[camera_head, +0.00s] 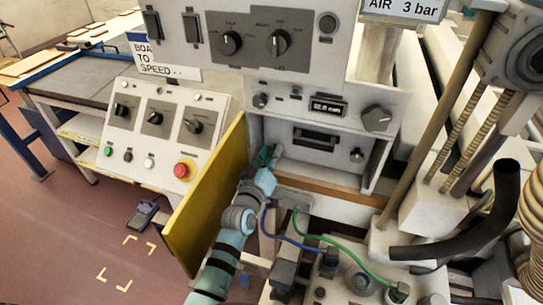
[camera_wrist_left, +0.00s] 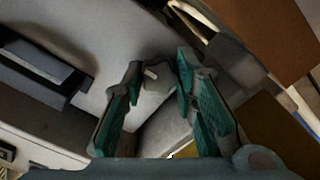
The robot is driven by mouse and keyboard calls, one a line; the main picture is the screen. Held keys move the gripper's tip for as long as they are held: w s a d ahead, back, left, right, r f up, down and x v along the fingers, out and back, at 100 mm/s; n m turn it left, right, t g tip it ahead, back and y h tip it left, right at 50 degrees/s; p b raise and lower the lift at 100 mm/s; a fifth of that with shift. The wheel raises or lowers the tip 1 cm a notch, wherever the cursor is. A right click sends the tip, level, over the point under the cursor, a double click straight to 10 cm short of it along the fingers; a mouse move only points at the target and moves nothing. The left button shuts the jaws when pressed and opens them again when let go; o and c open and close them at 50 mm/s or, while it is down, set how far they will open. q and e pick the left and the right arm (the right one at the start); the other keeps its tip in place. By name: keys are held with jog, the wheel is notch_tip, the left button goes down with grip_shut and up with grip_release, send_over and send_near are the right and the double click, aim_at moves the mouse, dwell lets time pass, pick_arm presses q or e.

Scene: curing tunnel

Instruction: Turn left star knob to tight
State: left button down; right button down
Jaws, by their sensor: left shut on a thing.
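My left gripper (camera_head: 272,154) is at the left end of the light grey panel (camera_head: 318,158), inside the opened housing. In the left wrist view its two teal-padded fingers (camera_wrist_left: 160,88) are closed around a small grey knob (camera_wrist_left: 153,76) with a pale mark on it, the left star knob. In the head view the gripper covers this knob. A matching dark knob (camera_head: 357,155) sits at the panel's right end, apart from the gripper. My right gripper is in neither view.
A yellow door (camera_head: 205,205) stands open just left of my left arm. A sloped control box (camera_head: 160,130) with knobs and a red button (camera_head: 183,170) is beyond it. Blue and green hoses (camera_head: 335,254) lie below right. A dark slot handle (camera_head: 315,136) is on the panel.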

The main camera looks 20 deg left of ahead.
pick_arm(q)
jog(key=shift+r, duration=0.1)
dwell(0.4)
jog(key=c, duration=1.3)
grip_release()
jog(key=s, duration=0.7)
jog(key=shift+s+a, duration=0.2)
